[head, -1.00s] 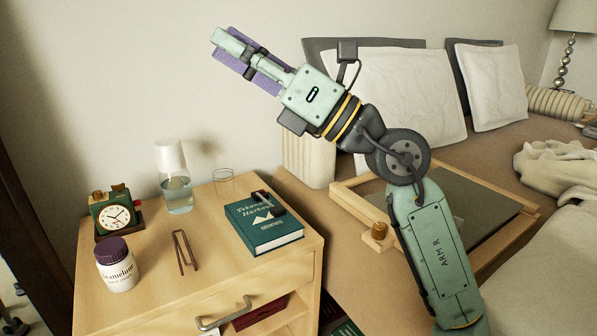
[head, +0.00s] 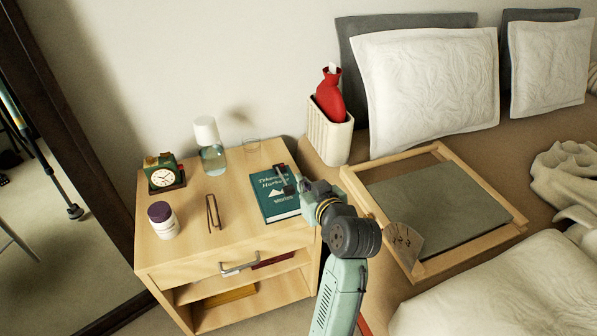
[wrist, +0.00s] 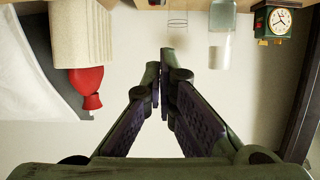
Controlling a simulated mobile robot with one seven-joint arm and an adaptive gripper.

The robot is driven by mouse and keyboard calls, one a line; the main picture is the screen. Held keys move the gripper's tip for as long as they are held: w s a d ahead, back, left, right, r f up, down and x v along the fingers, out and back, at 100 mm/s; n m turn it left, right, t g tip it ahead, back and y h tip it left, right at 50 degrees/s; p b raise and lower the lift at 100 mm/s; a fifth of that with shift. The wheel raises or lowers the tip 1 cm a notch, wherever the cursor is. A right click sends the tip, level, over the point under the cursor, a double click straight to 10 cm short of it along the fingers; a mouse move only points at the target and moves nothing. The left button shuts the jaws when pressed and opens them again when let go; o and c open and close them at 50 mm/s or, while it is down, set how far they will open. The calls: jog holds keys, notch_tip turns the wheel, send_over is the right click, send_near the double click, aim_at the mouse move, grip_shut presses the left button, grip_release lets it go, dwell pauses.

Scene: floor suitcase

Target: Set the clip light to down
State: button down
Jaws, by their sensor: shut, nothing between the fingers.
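A small dark clip light (head: 283,178) sits at the upper right of the teal book (head: 272,199) on the nightstand; its head's tilt is too small to tell. My gripper (wrist: 159,78) is shut and empty in the wrist view, its fingers pointing toward the wall. In the head view my wrist is just right of the book and close to the light in the picture; the fingertips are hard to make out there.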

jog(key=p, duration=0.2)
send_over(293, 194)
notch_tip(293, 194, down, 3)
jog(key=shift+a+f, duration=0.15)
notch_tip(293, 194, down, 3)
jog(key=shift+f, duration=0.2)
jog(key=shift+f+p, duration=0.3)
jog(key=shift+f, duration=0.15)
jog(key=shift+f, duration=0.1)
jog(key=shift+s+f+b, duration=0.1)
jog(key=shift+f+b, duration=0.1)
jog(key=shift+b, duration=0.35)
jog(key=f+b, duration=0.1)
jog(key=b, duration=0.1)
jog(key=f+t+b, duration=0.1)
jog(key=b, duration=0.2)
jog(key=shift+s+d, duration=0.2)
jog(key=shift+s, duration=0.05)
jog(key=shift+y+b, duration=0.3)
jog(key=shift+b, duration=0.2)
jog(key=shift+r+t, duration=0.25)
jog(key=shift+t, duration=0.05)
